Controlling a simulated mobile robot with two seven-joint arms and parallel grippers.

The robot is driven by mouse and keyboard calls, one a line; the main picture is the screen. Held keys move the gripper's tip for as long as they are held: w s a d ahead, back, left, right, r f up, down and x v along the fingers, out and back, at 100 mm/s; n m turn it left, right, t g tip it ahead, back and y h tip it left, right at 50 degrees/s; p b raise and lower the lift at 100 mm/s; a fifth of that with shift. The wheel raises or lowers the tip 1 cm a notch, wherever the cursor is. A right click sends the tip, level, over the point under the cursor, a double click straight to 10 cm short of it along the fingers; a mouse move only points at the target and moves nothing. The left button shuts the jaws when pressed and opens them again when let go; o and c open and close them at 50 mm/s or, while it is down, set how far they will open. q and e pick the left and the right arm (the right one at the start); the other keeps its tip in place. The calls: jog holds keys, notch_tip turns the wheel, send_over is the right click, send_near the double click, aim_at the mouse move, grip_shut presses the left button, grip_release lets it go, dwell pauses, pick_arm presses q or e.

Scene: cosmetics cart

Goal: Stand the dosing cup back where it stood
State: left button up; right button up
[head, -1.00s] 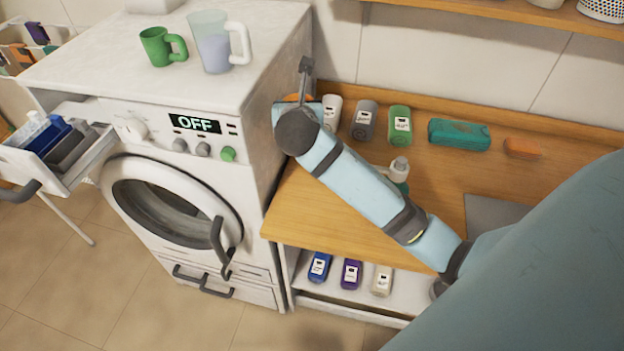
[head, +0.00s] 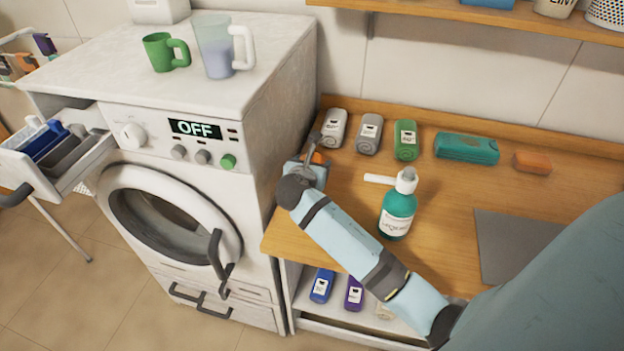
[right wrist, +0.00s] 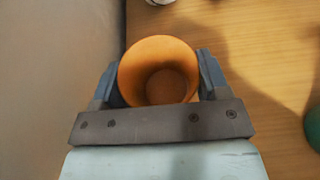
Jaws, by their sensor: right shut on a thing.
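The dosing cup is an orange open cup (right wrist: 158,70), seen from above in the right wrist view. My right gripper (right wrist: 158,78) is shut on it, with one finger on each side. In the head view my right gripper (head: 314,162) is over the left end of the wooden counter, close to the washing machine's side. Only a bit of the orange cup (head: 318,157) shows there, the rest hidden by my gripper. The cup looks upright. I cannot tell whether its base touches the counter. My left gripper is not in view.
A teal pump bottle (head: 397,215) stands right of my gripper. Grey (head: 369,134) and green (head: 405,140) bottles line the back, with a teal case (head: 466,148) and orange block (head: 532,162). The washing machine (head: 270,110) walls the left side. The counter's middle (head: 450,190) is clear.

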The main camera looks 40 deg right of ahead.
notch_tip(320, 180, down, 4)
jog(key=shift+f, duration=0.3)
jog(key=shift+f, duration=0.1)
jog(key=o, duration=1)
